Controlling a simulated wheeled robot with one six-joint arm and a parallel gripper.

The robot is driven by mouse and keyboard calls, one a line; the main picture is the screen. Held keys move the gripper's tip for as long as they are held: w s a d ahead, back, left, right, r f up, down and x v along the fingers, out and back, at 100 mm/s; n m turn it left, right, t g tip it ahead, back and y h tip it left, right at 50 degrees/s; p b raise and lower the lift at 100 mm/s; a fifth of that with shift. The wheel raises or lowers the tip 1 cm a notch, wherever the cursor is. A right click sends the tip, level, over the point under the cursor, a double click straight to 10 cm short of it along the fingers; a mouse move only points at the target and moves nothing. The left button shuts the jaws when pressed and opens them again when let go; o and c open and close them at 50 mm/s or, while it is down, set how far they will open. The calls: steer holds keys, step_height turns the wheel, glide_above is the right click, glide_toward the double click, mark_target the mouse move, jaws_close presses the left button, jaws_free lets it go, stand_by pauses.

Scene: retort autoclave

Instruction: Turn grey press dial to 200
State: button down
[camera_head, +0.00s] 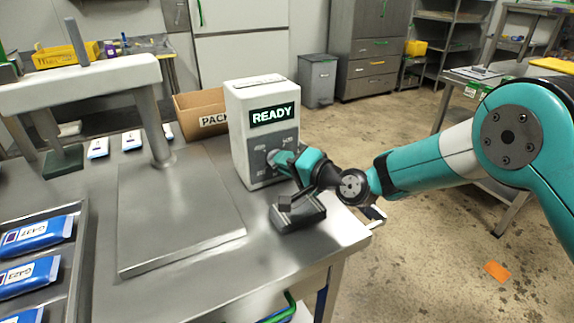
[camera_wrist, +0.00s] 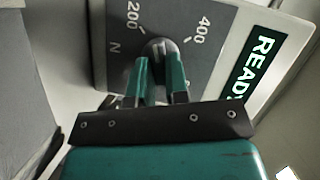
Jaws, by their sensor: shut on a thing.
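The grey press dial (camera_wrist: 157,47) is on the grey panel of a white control box (camera_head: 240,130) with a lit READY display (camera_head: 274,115). In the wrist view, the panel shows the marks N, 200 and 400 around the dial. My gripper (camera_wrist: 160,72) is shut on the dial, with one teal finger on each side of it. The dial's top shows between 200 and 400; its pointer is too hidden to read. In the head view, my gripper (camera_head: 275,157) reaches the box's front from the right and covers the dial.
A small dark block-like fixture (camera_head: 298,212) sits on the table just below my gripper. A press with a flat metal plate (camera_head: 180,215) stands to the left. A tray (camera_head: 78,270) with blue packs is at the front left. A cardboard box (camera_head: 200,112) stands behind the control box.

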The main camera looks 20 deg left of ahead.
steer(key=n+h, duration=0.1)
steer(key=n+b, duration=0.1)
steer(key=n, duration=0.1)
steer(key=shift+s+a+r+n+t+h, duration=0.2)
steer(key=shift+n+t+h, duration=0.1)
steer(key=shift+t+h, duration=0.1)
stand_by(0.3)
steer(key=c, duration=1.2)
jaws_free()
steer(key=shift+o, duration=0.4)
steer(key=shift+f, duration=0.1)
steer(key=shift+d, duration=0.2)
steer(key=b+v, duration=0.3)
steer(key=v, duration=1.4)
steer(key=shift+r, duration=0.3)
steer(key=shift+a, duration=0.1)
